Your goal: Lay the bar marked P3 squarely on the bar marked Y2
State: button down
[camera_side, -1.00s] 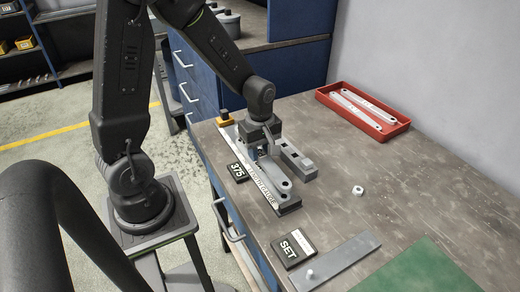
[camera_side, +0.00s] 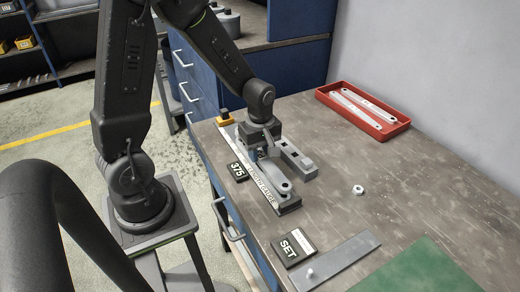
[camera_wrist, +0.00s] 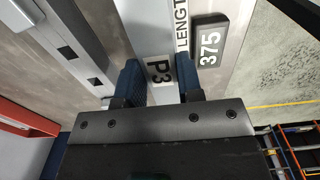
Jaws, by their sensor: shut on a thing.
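My gripper (camera_wrist: 160,88) is shut on the bar marked P3 (camera_wrist: 160,70), with one blue finger on each side of its label in the wrist view. In the side view my gripper (camera_side: 264,153) is low over the length gauge (camera_side: 262,187). No Y2 mark is readable. Two pale bars (camera_side: 361,107) lie in the red tray, their marks too small to read.
A slotted grey block (camera_side: 298,163) stands close right of my gripper. A 375 sign (camera_side: 237,171) is left of the gauge. A nut (camera_side: 358,190), a SET sign (camera_side: 294,247), a flat plate with a peg (camera_side: 345,258) and a green mat (camera_side: 430,272) lie nearer. The red tray (camera_side: 390,133) is far right.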

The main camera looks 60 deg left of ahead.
jog(key=shift+f, duration=1.05)
dwell(1.0)
jog(key=c, duration=0.7)
grip_release()
jog(key=shift+r, duration=0.1)
jog(key=shift+r, duration=2.9)
jog(key=shift+r, duration=0.1)
jog(key=s+d+r+m+t, duration=0.2)
jog(key=s+d+r+m, duration=0.2)
jog(key=r+m, duration=0.3)
jog(key=s+d+r+m+t, duration=0.3)
jog(key=s+r+m, duration=0.3)
jog(key=m, duration=0.5)
notch_tip(320, 180, up, 3)
jog(key=shift+s+d+f+t, duration=0.2)
jog(key=shift+s+d+t, duration=0.15)
jog(key=shift+d, duration=0.3)
